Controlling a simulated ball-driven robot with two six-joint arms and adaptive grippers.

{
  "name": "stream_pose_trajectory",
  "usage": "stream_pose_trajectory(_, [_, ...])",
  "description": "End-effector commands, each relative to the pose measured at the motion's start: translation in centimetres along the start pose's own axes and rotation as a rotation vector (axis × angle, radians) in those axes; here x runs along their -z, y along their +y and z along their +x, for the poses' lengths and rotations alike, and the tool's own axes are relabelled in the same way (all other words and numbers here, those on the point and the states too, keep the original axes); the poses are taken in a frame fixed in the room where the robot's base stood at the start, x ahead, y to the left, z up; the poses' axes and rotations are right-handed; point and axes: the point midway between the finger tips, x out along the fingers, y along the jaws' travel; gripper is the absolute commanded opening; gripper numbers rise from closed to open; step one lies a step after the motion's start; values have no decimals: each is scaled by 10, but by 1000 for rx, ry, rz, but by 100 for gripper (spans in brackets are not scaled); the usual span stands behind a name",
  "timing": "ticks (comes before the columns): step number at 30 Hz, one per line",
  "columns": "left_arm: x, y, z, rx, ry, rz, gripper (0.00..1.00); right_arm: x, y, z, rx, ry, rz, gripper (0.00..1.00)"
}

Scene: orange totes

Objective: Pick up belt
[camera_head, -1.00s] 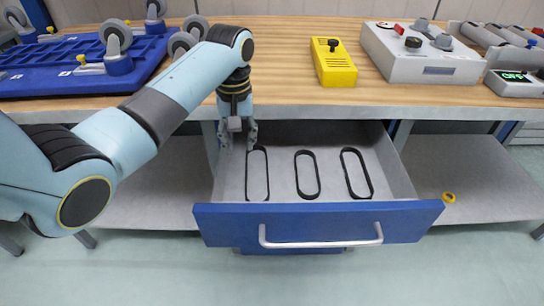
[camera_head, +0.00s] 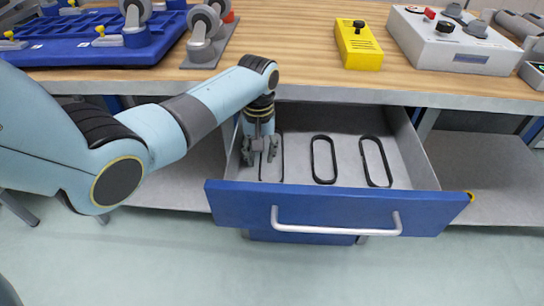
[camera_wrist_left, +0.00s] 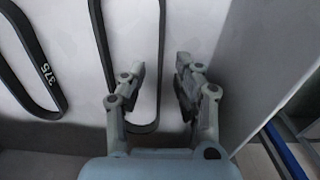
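Three black belt loops lie in the open drawer (camera_head: 343,205): a left belt (camera_head: 283,165), a middle belt (camera_head: 312,160) and a right belt (camera_head: 386,165). My left gripper (camera_head: 260,158) is inside the drawer at the left belt, partly hiding it in the head view. In the left wrist view the gripper (camera_wrist_left: 160,70) is open, and one strand of this belt (camera_wrist_left: 161,40) runs between its fingers. The other strand passes behind the left finger. Another belt (camera_wrist_left: 35,55), marked 375, lies to the left. My right gripper is not in view.
The drawer walls stand close around the gripper. The wooden tabletop (camera_head: 300,60) overhangs the drawer's back. On it are a yellow box (camera_head: 358,45), a grey control box (camera_head: 455,40) and a blue tray with casters (camera_head: 80,40).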

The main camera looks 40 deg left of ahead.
Motion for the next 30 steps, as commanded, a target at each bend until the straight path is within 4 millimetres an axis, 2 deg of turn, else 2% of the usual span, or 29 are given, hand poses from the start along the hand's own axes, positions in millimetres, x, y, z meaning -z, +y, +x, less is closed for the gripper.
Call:
stream_pose_trajectory(4, [0,0,-1,-1,1,0,29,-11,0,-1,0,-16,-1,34])
stream_pose_trajectory(11, [0,0,-1,-1,1,0,0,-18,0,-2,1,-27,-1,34])
stream_pose_trajectory(23, [0,0,-2,-1,1,0,0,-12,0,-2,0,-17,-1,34])
stream_pose_trajectory(26, [1,1,-11,-2,4,0,0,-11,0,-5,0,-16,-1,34])
stream_pose_trajectory(30, [2,1,-38,-3,5,-1,0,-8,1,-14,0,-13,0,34])
